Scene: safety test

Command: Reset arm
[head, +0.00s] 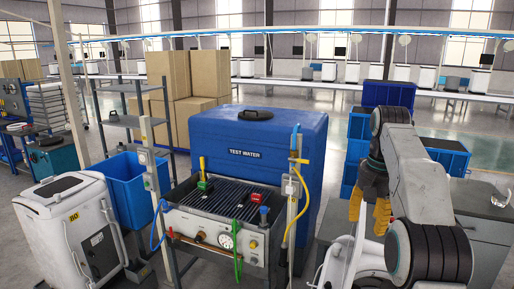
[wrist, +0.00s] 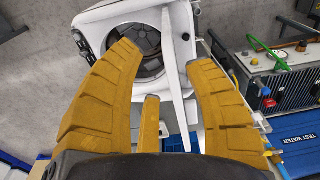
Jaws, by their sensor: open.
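My gripper (head: 369,212) hangs at the right of the head view, fingers pointing down, with my arm folded above and to the right of it. Behind the fingers in that view is a white machine with a round dark opening (wrist: 148,50). I see no object held by the gripper.
A test bench (head: 190,229) with a gauge, valves and hoses stands at centre, before a blue TEST WATER tank (head: 270,127). A white machine (head: 80,225) and blue bin (head: 133,190) stand left. Blue crates (head: 445,150) and a grey cabinet (head: 482,225) are right.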

